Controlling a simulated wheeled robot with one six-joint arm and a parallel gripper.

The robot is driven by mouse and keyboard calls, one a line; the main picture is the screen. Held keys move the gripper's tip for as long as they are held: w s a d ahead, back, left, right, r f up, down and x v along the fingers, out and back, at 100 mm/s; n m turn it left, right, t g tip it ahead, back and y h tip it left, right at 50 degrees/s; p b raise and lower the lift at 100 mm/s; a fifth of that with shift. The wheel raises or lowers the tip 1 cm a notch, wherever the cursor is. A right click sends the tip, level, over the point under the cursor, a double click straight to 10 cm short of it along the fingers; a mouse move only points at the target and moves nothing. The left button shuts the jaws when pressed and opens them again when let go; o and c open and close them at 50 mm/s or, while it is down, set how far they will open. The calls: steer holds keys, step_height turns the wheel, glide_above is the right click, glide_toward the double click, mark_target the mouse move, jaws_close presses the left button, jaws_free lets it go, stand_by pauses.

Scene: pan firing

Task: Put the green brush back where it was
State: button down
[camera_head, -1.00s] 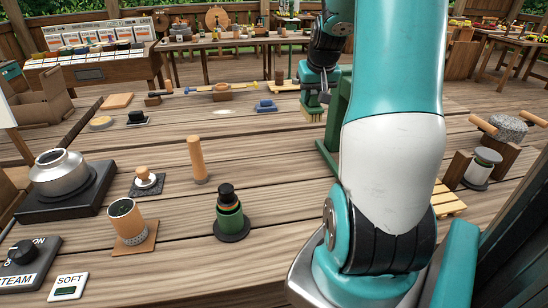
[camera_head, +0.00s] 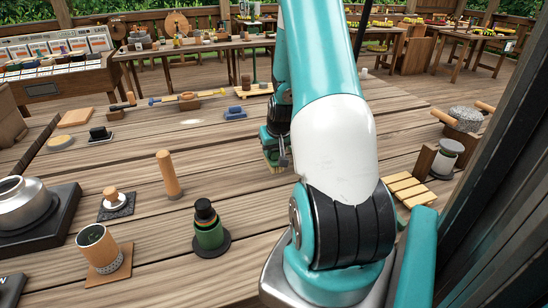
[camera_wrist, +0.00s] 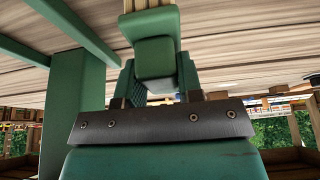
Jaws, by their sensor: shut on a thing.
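The green brush has a green block (camera_wrist: 155,58) and pale tan bristles (camera_wrist: 148,5), which show at the top of the wrist view. In the head view its bristles (camera_head: 272,168) hang below my gripper (camera_head: 277,142), above or near the tabletop; I cannot tell whether they touch it. My gripper is shut on the brush's green block, and its fingers (camera_wrist: 157,88) also show in the wrist view. My arm hides part of the gripper and the table behind it in the head view.
Green beams (camera_wrist: 75,85) stand close at the left of the wrist view. A slatted wooden rack (camera_head: 408,189) and a jar (camera_head: 446,158) lie right of my arm. A dark green bottle (camera_head: 209,232), a wooden peg (camera_head: 168,175) and a cup (camera_head: 97,248) stand left.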

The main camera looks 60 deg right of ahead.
mark_target(274, 158)
steer(key=shift+f, duration=1.7)
steer(key=shift+f, duration=0.15)
steer(key=c, duration=0.8)
jaws_free()
